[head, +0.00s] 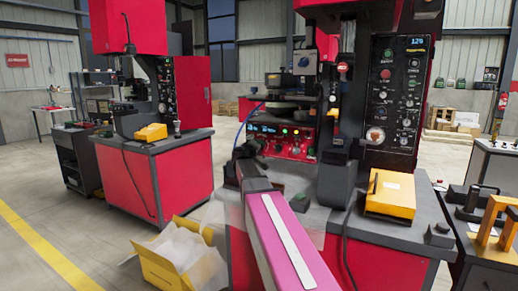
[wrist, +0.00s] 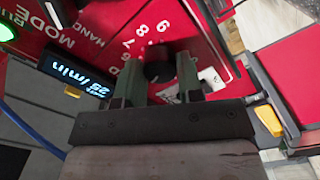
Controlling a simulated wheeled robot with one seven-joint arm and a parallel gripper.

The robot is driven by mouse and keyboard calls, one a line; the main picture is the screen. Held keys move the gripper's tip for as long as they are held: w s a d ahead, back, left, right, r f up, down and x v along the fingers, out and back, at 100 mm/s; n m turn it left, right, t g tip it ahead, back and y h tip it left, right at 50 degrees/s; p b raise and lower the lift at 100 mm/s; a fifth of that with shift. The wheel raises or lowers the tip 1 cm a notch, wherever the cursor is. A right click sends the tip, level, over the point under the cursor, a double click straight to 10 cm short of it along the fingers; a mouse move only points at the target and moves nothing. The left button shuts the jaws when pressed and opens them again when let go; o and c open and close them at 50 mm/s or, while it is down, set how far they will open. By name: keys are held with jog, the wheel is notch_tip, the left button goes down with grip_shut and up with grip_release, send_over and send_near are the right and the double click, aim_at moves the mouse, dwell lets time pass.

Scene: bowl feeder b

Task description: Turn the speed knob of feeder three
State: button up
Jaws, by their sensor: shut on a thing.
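In the wrist view, a black round speed knob (wrist: 158,66) sits on a red panel (wrist: 105,22) with white dial numbers around it. My gripper (wrist: 159,74) has one finger on each side of the knob and is shut on it. A small display (wrist: 75,76) beside it reads 25/min. In the head view, my gripper (head: 250,150) is at the left end of the red control panel (head: 322,126), which has lit buttons and several knobs. The held knob is hidden there by my gripper, and no feeder number is readable.
A tall red machine with a dark control panel (head: 396,90) stands just right of the feeder panel. A yellow box (head: 390,194) sits on the bench in front. A blue cable (head: 243,124) hangs close to my gripper. An open yellow carton (head: 172,268) is on the floor.

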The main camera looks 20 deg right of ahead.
jog(key=o, duration=0.9)
jog(key=shift+o, duration=0.2)
jog(key=v, duration=1)
jog(key=shift+s+a, duration=0.25)
jog(key=shift+a, duration=0.05)
